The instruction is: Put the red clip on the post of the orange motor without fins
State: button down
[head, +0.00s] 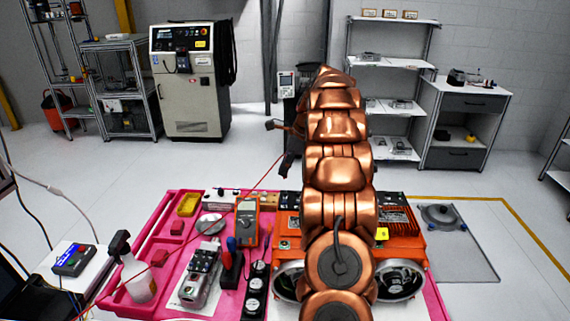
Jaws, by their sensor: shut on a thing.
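My gripper (289,158) is small, dark and partly hidden behind my copper-coloured arm. It is raised beyond the far edge of the pink table and is shut. A thin red lead (222,196) runs from the lower left up to it; the red clip at its end is too small to make out. Orange equipment (404,250) stands on the table, partly behind my arm. Its right part has orange fins (398,219). A plainer orange part (288,223) shows left of my arm. The post cannot be made out. My gripper is apart from the orange equipment.
The pink table (150,243) holds a multimeter (247,222), a grey metal device (197,277), screwdrivers in a dark holder (231,262) and a spray bottle (138,280). Shelves (390,63) and a grey cabinet (187,85) stand behind. The floor between is clear.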

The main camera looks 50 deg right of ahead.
jog(key=shift+f+b, duration=0.3)
jog(key=shift+f, duration=2.55)
jog(key=shift+f+p, duration=0.2)
jog(key=shift+p, duration=0.1)
dwell(0.5)
jog(key=c, duration=1.1)
grip_release()
jog(key=shift+o, duration=0.2)
jog(key=shift+r, duration=0.1)
jog(key=shift+r, duration=3.4)
